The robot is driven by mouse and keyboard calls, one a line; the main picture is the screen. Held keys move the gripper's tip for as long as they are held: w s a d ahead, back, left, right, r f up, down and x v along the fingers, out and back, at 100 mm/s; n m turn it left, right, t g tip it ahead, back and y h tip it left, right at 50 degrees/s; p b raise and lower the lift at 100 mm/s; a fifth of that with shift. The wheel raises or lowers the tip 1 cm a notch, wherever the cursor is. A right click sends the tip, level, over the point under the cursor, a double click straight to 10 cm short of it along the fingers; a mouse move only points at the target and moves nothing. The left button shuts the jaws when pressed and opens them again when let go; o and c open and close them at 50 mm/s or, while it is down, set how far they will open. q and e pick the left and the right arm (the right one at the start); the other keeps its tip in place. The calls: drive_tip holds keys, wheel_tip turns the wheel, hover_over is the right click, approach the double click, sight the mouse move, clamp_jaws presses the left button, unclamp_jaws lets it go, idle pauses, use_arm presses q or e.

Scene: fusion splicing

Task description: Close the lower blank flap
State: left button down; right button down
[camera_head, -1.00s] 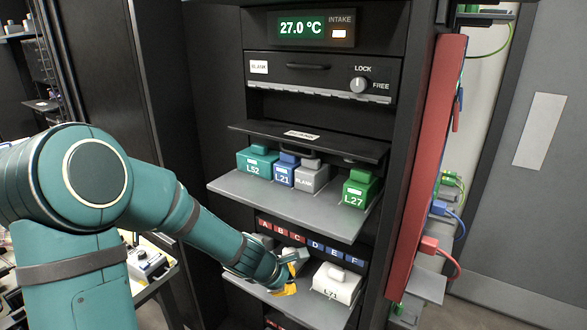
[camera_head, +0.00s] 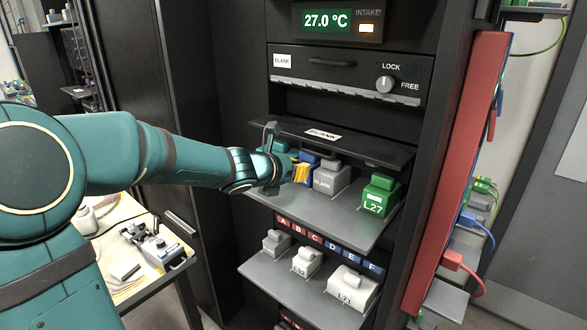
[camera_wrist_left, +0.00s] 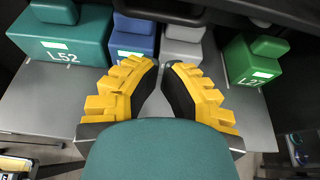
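The lower blank flap (camera_head: 352,142) is a dark panel with a white BLANK label. It sticks out roughly level above the upper grey shelf, so it stands open. Its dark edge also shows at the top of the left wrist view (camera_wrist_left: 220,12). My left gripper (camera_head: 303,172) is in front of the left part of that shelf, below the flap and apart from it. In the left wrist view its yellow-and-black fingertips (camera_wrist_left: 162,64) nearly meet, with nothing held between them. My right gripper is not in view.
The upper shelf (camera_head: 335,218) holds teal L52 (camera_wrist_left: 62,45), blue (camera_wrist_left: 132,42), grey (camera_wrist_left: 183,45) and green L27 (camera_head: 380,195) blocks. A closed BLANK panel (camera_head: 330,75) with a LOCK/FREE knob is above. A red panel (camera_head: 460,170) stands at right.

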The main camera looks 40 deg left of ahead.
sight(317, 153)
use_arm(q)
drive_tip(key=b+x, duration=0.1)
drive_tip(key=x, duration=0.4)
drive_tip(key=shift+w+d+f, duration=0.1)
drive_tip(key=shift+f, duration=0.05)
drive_tip(key=r+p, duration=0.2)
drive_tip(key=r, duration=0.1)
drive_tip(key=shift+w+r+p, duration=0.15)
drive_tip(key=shift+w+p, duration=0.05)
drive_tip(key=shift+p, duration=0.2)
drive_tip(key=shift+s+r, duration=0.1)
drive_tip(key=shift+r, duration=0.2)
drive_tip(key=shift+r+p, duration=0.1)
drive_tip(key=shift+p, duration=0.2)
